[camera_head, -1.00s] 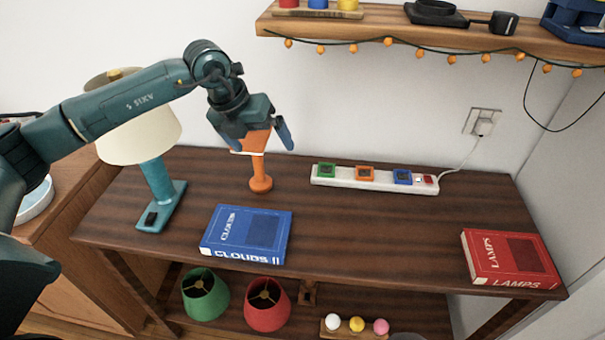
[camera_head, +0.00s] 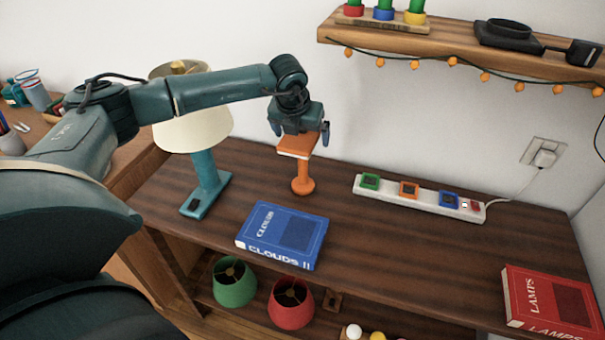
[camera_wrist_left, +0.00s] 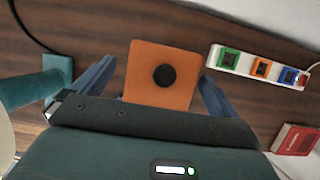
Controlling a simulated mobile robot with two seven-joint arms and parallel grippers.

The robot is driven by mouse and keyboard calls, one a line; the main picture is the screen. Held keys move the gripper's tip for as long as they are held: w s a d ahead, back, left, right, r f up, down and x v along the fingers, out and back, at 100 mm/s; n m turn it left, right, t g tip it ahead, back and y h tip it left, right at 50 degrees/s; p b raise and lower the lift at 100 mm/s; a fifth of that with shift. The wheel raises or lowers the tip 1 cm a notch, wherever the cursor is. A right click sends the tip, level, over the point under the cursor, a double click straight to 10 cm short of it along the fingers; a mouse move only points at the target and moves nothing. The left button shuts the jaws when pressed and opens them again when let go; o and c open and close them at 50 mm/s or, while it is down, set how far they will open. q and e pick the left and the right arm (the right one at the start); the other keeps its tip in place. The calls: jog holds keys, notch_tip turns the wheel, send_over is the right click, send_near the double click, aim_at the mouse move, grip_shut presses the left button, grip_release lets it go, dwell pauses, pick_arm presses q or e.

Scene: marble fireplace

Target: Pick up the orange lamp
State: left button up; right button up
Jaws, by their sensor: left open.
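The orange lamp (camera_head: 302,184) stands upright on the dark wooden table, with a round base, a thin stem and a flat square orange top. In the left wrist view its square top (camera_wrist_left: 146,82) with a black round spot lies between my two fingers. My left gripper (camera_head: 300,133) is open above and around the lamp's top, with one finger on each side. Gaps show between the fingers and the top in the wrist view. My right gripper is not in view.
A teal lamp with a cream shade (camera_head: 205,180) stands left of the orange lamp. A blue book (camera_head: 283,235) lies in front. A white power strip (camera_head: 420,198) lies to the right, and a red book (camera_head: 550,300) at far right. A wall shelf (camera_head: 450,50) hangs above.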

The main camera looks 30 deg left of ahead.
aim_at(300, 167)
pick_arm(q)
jog(key=x, duration=0.3)
jog(key=shift+w+f, duration=0.1)
jog(key=shift+f, duration=0.1)
jog(key=c, duration=1.6)
